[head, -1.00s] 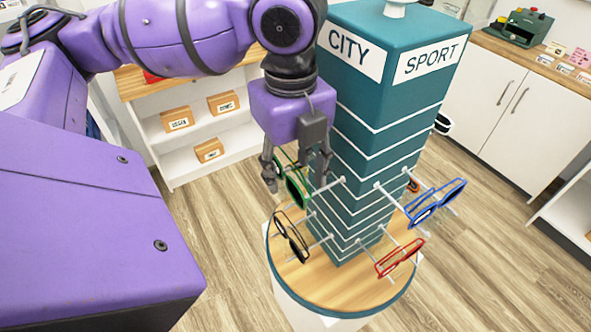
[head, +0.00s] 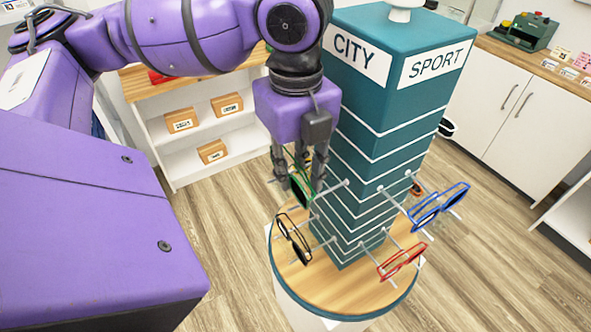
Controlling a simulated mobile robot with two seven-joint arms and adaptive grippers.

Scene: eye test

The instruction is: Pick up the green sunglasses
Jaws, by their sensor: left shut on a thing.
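The green sunglasses (head: 299,192) are on the CITY side of a teal display tower (head: 375,120), near the end of a peg. My left gripper (head: 300,182) points down from above, its fingers closed on the green sunglasses and partly hiding them. I cannot tell whether the frame still rests on the peg. My right gripper is not in view.
Black sunglasses (head: 293,238) hang just below the green pair. Blue sunglasses (head: 440,206) and red sunglasses (head: 403,261) hang on the SPORT side. The tower stands on a round wooden base (head: 330,298). A white shelf (head: 175,163) with boxes stands behind.

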